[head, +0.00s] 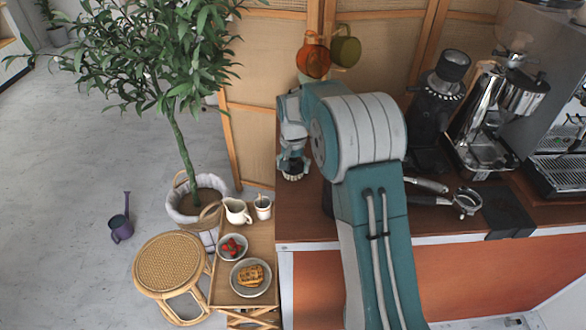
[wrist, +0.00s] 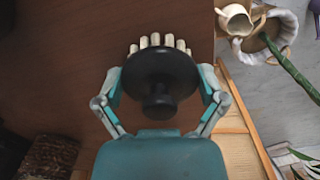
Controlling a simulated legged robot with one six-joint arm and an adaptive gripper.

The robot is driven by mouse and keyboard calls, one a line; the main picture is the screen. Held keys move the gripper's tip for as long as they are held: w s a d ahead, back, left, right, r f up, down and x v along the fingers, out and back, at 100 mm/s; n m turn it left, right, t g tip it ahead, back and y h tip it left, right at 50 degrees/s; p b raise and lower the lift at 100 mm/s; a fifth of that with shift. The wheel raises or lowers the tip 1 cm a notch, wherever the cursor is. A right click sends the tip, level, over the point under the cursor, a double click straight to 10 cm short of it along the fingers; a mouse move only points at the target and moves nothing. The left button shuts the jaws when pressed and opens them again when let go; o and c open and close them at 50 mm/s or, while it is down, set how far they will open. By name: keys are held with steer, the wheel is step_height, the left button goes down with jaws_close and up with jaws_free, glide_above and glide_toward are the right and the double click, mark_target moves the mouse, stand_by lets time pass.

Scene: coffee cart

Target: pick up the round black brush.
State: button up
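The round black brush (wrist: 160,78) is in the middle of the wrist view, with a dark disc, a knob facing my wrist and pale bristles showing at its far edge. My gripper (wrist: 160,82) has its two fingers spread on either side of the brush, close to its rim. No clear grip on it shows. In the head view my gripper (head: 292,160) points down at the left end of the brown counter (head: 300,220). The brush's pale bristles (head: 293,177) show just below it, and the rest is hidden by the gripper.
A black grinder (head: 432,110), portafilters (head: 466,201) and a coffee machine (head: 560,150) stand to the right. Orange (head: 313,60) and green (head: 346,51) mugs are behind the arm. A low side table (head: 258,240) with bowls and a potted plant (head: 185,130) are left of the counter.

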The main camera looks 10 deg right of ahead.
mark_target(293, 159)
step_height(293, 159, up, 10)
stand_by(0.6)
steer(key=shift+o, duration=1.2)
steer(key=shift+c, duration=0.5)
